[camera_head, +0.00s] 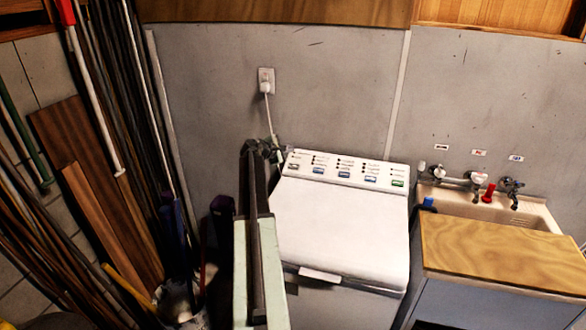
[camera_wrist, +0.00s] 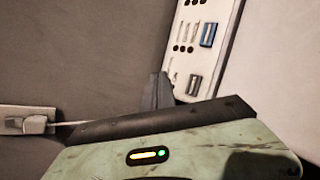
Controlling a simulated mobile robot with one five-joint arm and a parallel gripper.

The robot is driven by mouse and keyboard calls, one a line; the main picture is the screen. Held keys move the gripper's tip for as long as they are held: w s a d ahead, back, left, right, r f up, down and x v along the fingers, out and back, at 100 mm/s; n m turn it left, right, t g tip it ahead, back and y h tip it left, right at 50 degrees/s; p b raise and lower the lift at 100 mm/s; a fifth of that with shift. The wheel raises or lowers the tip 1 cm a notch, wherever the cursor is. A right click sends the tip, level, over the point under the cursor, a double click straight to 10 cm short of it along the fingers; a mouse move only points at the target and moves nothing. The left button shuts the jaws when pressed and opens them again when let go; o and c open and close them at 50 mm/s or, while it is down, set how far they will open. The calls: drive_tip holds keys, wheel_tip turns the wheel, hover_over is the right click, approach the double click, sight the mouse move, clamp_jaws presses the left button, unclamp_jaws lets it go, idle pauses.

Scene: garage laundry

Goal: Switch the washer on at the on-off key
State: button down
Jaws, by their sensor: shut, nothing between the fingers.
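The white washer (camera_head: 340,228) stands against the grey wall with its lid shut. Which one is the on-off key I cannot read. My gripper (camera_head: 262,148) is shut and empty, at the panel's left end.
A wall socket (camera_head: 266,80) with a plug and cord is above the washer; it also shows in the wrist view (camera_wrist: 28,121). Poles and boards (camera_head: 95,150) lean at the left. A sink (camera_head: 492,207) with taps and a wooden board (camera_head: 500,250) stands at the right.

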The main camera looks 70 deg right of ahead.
sight(296, 164)
drive_tip(key=d+f+b, duration=0.1)
drive_tip(key=f+b, duration=0.1)
drive_tip(key=d+f+b, duration=0.1)
drive_tip(key=f+b, duration=0.4)
drive_tip(key=shift+w+d+f, duration=0.15)
drive_tip(key=shift+d+f, duration=0.05)
drive_tip(key=shift+d, duration=0.2)
drive_tip(key=shift+d+f+b, duration=0.25)
drive_tip(key=shift+f+b, duration=0.2)
drive_tip(key=shift+b, duration=0.15)
drive_tip(key=shift+r, duration=0.1)
idle(0.9)
drive_tip(key=shift+d+f+b, duration=0.15)
drive_tip(key=shift+f+b, duration=0.15)
drive_tip(key=shift+f, duration=0.1)
drive_tip(key=shift+d+f+b, duration=0.2)
drive_tip(key=shift+f+b, duration=0.3)
drive_tip(key=shift+b, duration=0.1)
idle(1.1)
drive_tip(key=shift+a+r+p, duration=0.3)
drive_tip(key=shift+r+p, duration=0.5)
drive_tip(key=shift+p, duration=0.1)
